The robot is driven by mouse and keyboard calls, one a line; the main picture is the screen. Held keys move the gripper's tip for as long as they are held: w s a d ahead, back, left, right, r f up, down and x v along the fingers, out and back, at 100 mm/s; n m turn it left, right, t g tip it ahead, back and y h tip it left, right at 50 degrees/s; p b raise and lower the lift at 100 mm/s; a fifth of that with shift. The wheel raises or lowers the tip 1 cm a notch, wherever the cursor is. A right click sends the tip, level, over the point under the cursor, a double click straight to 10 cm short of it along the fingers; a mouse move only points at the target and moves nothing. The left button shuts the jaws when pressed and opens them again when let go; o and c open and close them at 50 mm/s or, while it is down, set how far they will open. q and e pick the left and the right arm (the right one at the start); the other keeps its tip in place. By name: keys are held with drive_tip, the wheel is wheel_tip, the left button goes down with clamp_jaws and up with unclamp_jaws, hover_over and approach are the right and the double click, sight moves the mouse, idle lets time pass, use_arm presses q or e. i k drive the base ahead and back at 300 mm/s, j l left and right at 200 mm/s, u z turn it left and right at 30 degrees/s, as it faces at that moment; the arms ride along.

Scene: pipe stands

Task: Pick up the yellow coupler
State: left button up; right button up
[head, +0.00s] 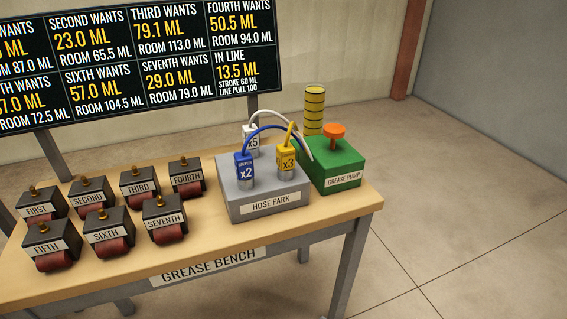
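The yellow coupler (287,158), marked x3, stands upright on the grey hose park block (262,207), at its right side. A yellow hose piece rises from its top. A blue coupler (244,168), marked x2, stands to its left on the same block. A white coupler (251,137), marked x5, stands behind them and is partly hidden. Neither of my grippers shows in the head view.
The green grease pump (333,164) with an orange knob (334,131) and a yellow striped cylinder (314,108) stands right of the hose park. Several labelled black blocks with red rollers (166,219) fill the left of the wooden bench (215,239). A black sign (150,60) stands behind.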

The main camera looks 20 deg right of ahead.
sight(285, 157)
drive_tip(key=l+u, duration=0.1)
drive_tip(key=u, duration=0.3)
drive_tip(key=l+u, duration=0.1)
drive_tip(key=u, duration=0.75)
drive_tip(key=k+l+u, duration=0.1)
drive_tip(key=l+u, duration=0.15)
drive_tip(key=k+l+u, duration=0.2)
drive_tip(key=l, duration=0.15)
drive_tip(key=l+u, duration=0.25)
drive_tip(key=k+l+u, duration=0.15)
drive_tip(key=l, duration=0.25)
drive_tip(key=k+l+u, duration=0.15)
drive_tip(key=k+l, duration=0.2)
